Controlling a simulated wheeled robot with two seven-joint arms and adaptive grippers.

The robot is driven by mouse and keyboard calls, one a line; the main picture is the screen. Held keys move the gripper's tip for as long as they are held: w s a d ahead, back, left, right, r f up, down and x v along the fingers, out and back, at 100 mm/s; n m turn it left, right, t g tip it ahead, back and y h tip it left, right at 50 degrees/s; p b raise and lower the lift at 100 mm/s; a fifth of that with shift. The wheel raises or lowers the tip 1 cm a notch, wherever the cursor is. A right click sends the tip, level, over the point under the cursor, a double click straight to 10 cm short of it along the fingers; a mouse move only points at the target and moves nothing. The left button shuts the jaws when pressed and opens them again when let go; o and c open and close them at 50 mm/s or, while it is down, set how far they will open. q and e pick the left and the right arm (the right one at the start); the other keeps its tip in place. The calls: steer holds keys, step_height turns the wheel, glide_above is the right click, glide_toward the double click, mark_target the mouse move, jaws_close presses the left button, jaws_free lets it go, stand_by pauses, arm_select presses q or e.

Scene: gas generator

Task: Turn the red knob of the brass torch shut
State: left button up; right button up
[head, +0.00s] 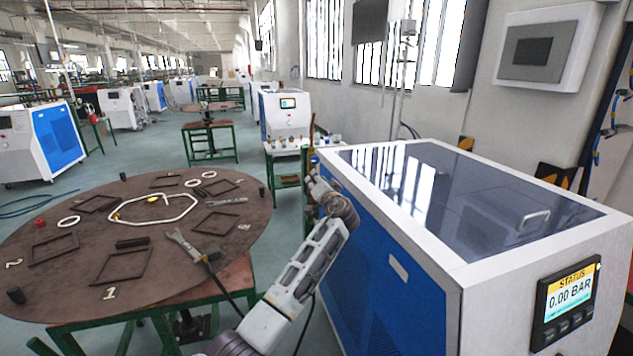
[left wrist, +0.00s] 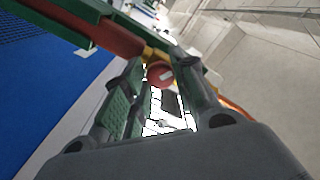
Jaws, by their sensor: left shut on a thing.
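The red knob (left wrist: 160,74) shows in the left wrist view as a small red ball with a pale mark, beside the brass body (left wrist: 152,53) of the torch. My left gripper (left wrist: 162,64) has its two fingers on either side of the knob and is shut on it. In the head view my left gripper (head: 317,186) is at the left side of the blue and white generator, and the knob is hidden there. A reddish-brown tube (head: 312,130) stands up just beyond it. My right gripper is in neither view.
The generator (head: 450,262) fills the right; its screen (head: 567,303) reads 0.00 BAR. A round brown table (head: 75,275) with frames and tools stands at left. In the left wrist view a green bar (left wrist: 70,20) runs close to the torch.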

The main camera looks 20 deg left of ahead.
arm_select(q)
steer(key=m+p, duration=0.7)
steer(key=m, duration=0.5)
steer(key=shift+m, duration=0.4)
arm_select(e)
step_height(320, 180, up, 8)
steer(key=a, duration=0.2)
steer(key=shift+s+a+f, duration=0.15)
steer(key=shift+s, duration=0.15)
arm_select(q)
steer(key=o, duration=1)
steer(key=shift+o, duration=0.2)
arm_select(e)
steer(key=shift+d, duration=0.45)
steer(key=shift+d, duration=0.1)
